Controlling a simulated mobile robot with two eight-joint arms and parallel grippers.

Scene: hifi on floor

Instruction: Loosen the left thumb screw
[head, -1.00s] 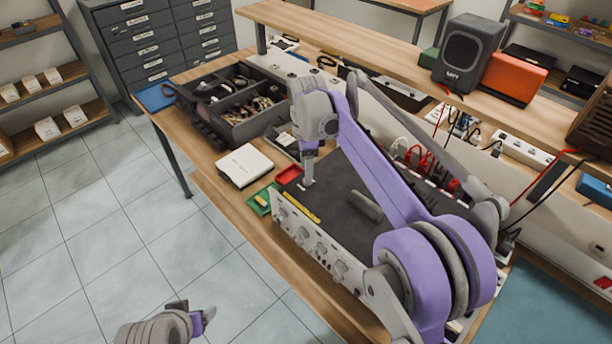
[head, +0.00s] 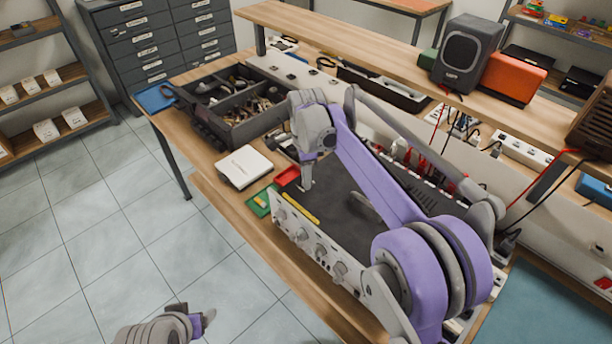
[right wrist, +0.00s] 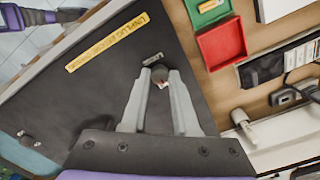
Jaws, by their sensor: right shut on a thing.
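The hifi is a dark flat box with a pale front panel (head: 312,240) of knobs, standing on the wooden bench. A yellow label strip (right wrist: 107,42) reading "UNPLUG BEFORE OPENING" lies on its dark lid (right wrist: 75,95). My right gripper (right wrist: 161,76) is shut on a small dark round thumb screw (right wrist: 160,73) at the lid's left end. In the head view my right gripper (head: 307,183) points down onto the lid there. A second dark knob-like screw (right wrist: 28,140) shows farther along the lid. My left gripper (head: 207,319) hangs over the floor, away from the bench; its jaw opening is unclear.
A green tray (head: 261,202) and a red tray (head: 287,176) sit beside the hifi's left end. A white box (head: 244,166) and a divided tool bin (head: 235,118) are farther left. Cables crowd the hifi's back. A raised shelf (head: 400,65) runs behind.

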